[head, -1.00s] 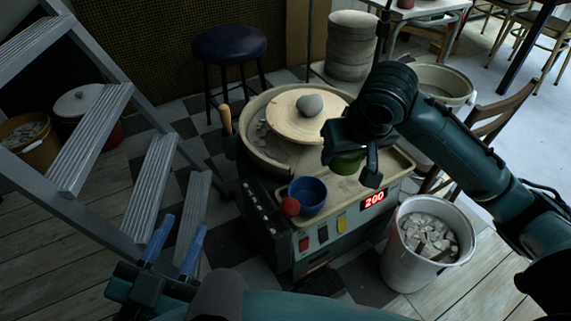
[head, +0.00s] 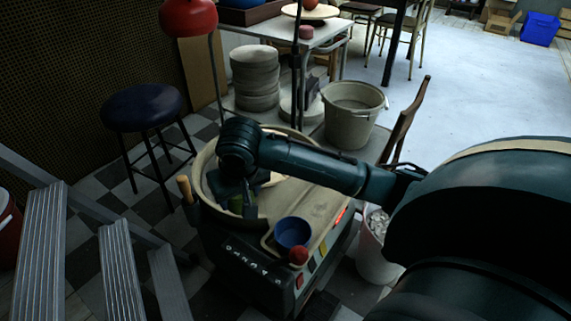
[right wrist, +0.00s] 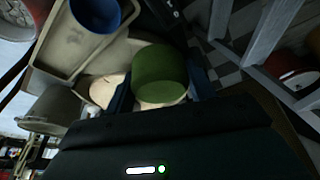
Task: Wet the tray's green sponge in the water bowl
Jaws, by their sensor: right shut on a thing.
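My right gripper (head: 240,198) is shut on the green sponge (head: 236,204), over the left part of the potter's wheel. In the right wrist view the sponge (right wrist: 163,75) is a thick green cylinder between the fingers. The blue water bowl (head: 292,233) stands on the beige tray (head: 325,208), to the right of and nearer than the gripper. The bowl (right wrist: 97,12) also shows at the top left of the right wrist view. The sponge is apart from the bowl. My left gripper is out of view.
The wheel's basin rim (head: 202,160) surrounds the gripper. A dark stool (head: 143,107) stands at left, a step ladder (head: 121,272) at lower left, and a grey bucket (head: 350,115) behind. My right arm hides much of the wheel.

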